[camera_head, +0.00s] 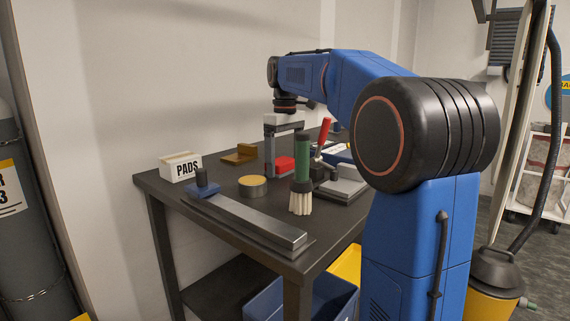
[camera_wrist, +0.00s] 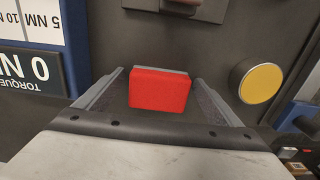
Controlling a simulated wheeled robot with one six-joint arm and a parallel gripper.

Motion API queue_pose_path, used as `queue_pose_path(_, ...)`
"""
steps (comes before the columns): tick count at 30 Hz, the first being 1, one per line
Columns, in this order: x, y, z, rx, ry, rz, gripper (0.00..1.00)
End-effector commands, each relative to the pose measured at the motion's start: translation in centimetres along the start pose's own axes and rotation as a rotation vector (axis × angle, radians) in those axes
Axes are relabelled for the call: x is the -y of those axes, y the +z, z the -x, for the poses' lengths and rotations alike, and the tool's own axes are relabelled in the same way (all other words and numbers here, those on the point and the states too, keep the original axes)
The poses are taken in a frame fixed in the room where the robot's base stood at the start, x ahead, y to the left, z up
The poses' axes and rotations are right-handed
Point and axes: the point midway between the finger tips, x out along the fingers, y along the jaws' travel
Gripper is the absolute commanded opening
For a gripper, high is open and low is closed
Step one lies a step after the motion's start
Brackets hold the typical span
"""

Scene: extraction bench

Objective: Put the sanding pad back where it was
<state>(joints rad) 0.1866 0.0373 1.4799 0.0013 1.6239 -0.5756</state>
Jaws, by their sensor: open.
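A red block with a grey edge, seemingly the sanding pad (camera_head: 285,165), rests on the dark bench beneath my gripper. In the wrist view the red block (camera_wrist: 158,92) lies between my gripper's two grey fingers (camera_wrist: 158,76). A gap shows on each side of it, so it is not clamped. In the head view my gripper (camera_head: 283,172) points down over the bench, with the left finger beside the red block. The right finger is partly hidden behind the green-handled brush (camera_head: 302,160). A white box marked PADS (camera_head: 180,167) stands at the bench's left end.
A yellow-topped round tin (camera_head: 252,187) stands left of my gripper; it shows in the wrist view (camera_wrist: 259,83). A long grey metal bar (camera_head: 250,218) lies along the front edge. A brown block (camera_head: 240,154) sits behind. A red-handled tool (camera_head: 323,135) is close on the right.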

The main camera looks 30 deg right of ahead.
Motion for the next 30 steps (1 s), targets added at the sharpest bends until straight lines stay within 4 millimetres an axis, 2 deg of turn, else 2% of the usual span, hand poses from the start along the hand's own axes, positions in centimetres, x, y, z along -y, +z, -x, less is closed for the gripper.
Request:
queue_pose_path(5, 0.0, -0.1, 2.3, -0.002, 0.001, 0.000, 0.88)
queue_pose_path(15, 0.0, -0.1, 8.8, -0.002, 0.001, 0.000, 0.88)
queue_pose_path(18, -0.1, -0.1, 10.1, -0.001, 0.001, 0.000, 0.88)
queue_pose_path(24, 0.0, 0.0, 11.6, 0.000, 0.000, 0.000, 0.88)
queue_pose_path(30, 0.0, 0.0, 11.8, 0.001, 0.000, 0.000, 0.88)
